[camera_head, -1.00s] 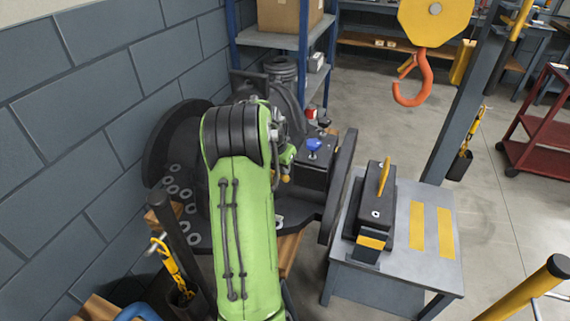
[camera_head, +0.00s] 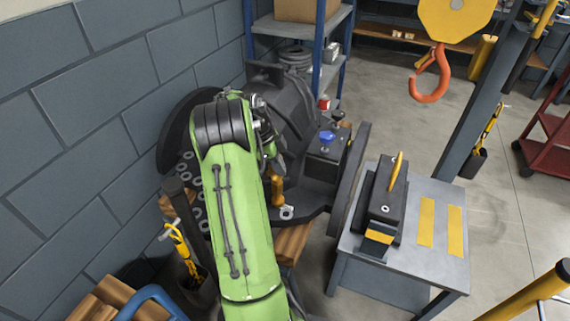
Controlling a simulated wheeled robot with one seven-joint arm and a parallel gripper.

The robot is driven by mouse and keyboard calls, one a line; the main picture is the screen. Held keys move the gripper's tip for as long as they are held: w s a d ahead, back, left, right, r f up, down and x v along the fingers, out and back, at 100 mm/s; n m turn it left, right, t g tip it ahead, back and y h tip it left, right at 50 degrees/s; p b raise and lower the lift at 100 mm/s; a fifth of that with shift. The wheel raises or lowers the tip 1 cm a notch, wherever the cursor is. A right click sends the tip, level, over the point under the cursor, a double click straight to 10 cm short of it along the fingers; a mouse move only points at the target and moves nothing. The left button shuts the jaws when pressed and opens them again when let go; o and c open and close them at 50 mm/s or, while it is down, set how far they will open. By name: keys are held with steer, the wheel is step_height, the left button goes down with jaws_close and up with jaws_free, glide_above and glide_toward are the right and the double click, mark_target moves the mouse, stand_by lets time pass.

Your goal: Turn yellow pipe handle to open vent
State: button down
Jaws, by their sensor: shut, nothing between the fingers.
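A short orange-yellow handle (camera_head: 277,190) stands upright on the dark casing (camera_head: 310,200), just right of my green arm. I take it for the yellow pipe handle, but its base is partly hidden. My gripper (camera_head: 276,165) is small and dark, largely hidden by my wrist; it is shut, with nothing seen in it. It appears just above the handle in the picture; I cannot tell whether they touch. The vent cannot be made out.
Blue (camera_head: 327,138) and red (camera_head: 324,104) knobs are on the casing. A grey table (camera_head: 400,262) at right bears a black block (camera_head: 388,205) with a yellow handle. An orange hook (camera_head: 430,85) hangs above. A block wall (camera_head: 90,120) stands left; open floor lies right.

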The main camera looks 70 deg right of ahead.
steer(key=w+m, duration=0.1)
steer(key=m+y, duration=0.1)
steer(key=m, duration=0.1)
steer(key=shift+w+a, duration=0.25)
steer(key=shift+w, duration=0.1)
steer(key=shift+w+a+p, duration=0.1)
steer(key=shift+w+p, duration=0.25)
steer(key=shift+w, duration=0.15)
